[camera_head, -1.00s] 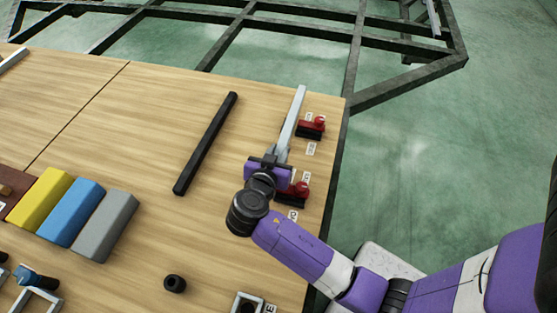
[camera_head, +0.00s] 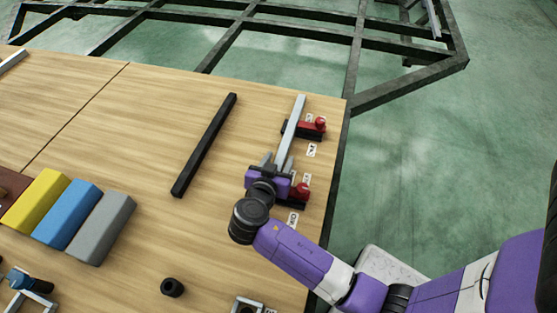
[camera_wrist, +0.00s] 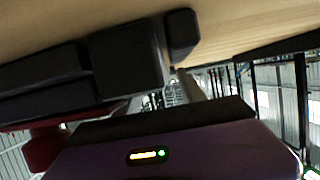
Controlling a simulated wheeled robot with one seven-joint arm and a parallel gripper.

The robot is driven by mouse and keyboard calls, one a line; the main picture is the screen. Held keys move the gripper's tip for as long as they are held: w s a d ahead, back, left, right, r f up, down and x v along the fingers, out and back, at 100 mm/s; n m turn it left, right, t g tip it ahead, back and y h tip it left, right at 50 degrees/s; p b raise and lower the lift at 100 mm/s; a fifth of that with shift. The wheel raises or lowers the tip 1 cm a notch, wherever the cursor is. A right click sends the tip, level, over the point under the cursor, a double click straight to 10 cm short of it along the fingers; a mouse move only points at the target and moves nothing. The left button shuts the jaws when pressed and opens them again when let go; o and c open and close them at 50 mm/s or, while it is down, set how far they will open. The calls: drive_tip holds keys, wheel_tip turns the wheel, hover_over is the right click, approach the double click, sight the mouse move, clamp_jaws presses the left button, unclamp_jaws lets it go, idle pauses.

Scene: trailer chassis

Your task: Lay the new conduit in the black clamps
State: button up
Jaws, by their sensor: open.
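The light grey conduit (camera_head: 292,130) lies lengthwise near the table's right edge. It crosses the left part of the far black clamp (camera_head: 306,133), which has a red knob. Its near end runs toward the near black clamp (camera_head: 292,205), also with a red part, but my gripper hides that stretch. I cannot tell how deep it sits in either clamp. My gripper (camera_head: 277,161) is open, with its two fingers apart on either side of the conduit. The wrist view is filled by dark close-up shapes, with a red part (camera_wrist: 42,148) at the left.
A black bar (camera_head: 205,145) lies on the table left of my gripper. Yellow (camera_head: 36,200), blue (camera_head: 68,213) and grey (camera_head: 100,228) blocks stand at the left. A small black cylinder (camera_head: 172,287) is nearer. A dark metal frame (camera_head: 300,35) stands beyond the table.

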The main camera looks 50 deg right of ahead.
drive_tip(key=shift+r, duration=0.15)
drive_tip(key=shift+a+r+p, duration=0.15)
drive_tip(key=shift+p, duration=0.15)
drive_tip(key=p+v, duration=0.2)
drive_tip(key=v, duration=0.9)
drive_tip(key=shift+s+a+p, duration=0.15)
drive_tip(key=shift+a+p, duration=0.15)
drive_tip(key=shift+p, duration=0.1)
